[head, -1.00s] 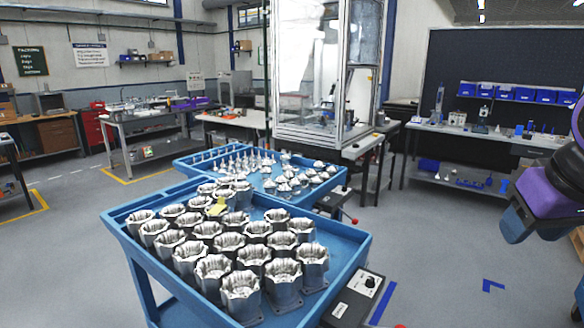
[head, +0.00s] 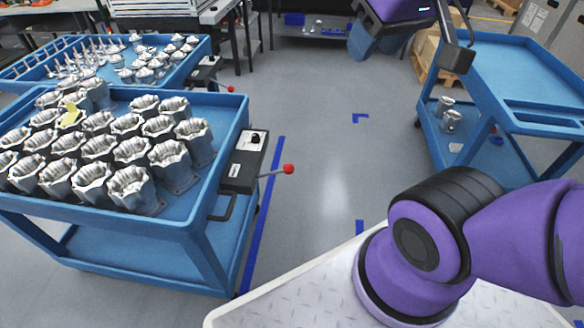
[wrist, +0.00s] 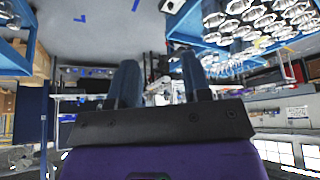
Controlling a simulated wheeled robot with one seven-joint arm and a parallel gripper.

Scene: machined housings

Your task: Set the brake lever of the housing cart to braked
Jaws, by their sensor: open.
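The housing cart (head: 240,110) is a blue trolley at the left of the head view, its top tray filled with several silver machined housings. On its right end is a dark box (head: 245,160) with a black knob and a small label I cannot read. A brake lever with a red ball end (head: 289,169) sticks out rightward from this box. My gripper (head: 372,45) is at the top of the head view, apart from the lever and partly cut off. In the wrist view my gripper (wrist: 158,72) shows two separated fingers with nothing between them; housings appear at upper right, upside down.
A second blue cart (head: 190,75) with small metal parts stands behind, with its own red-ended lever (head: 231,89). Another blue cart (head: 480,75) stands at right. Grey floor (head: 325,130) with blue tape lies free between them.

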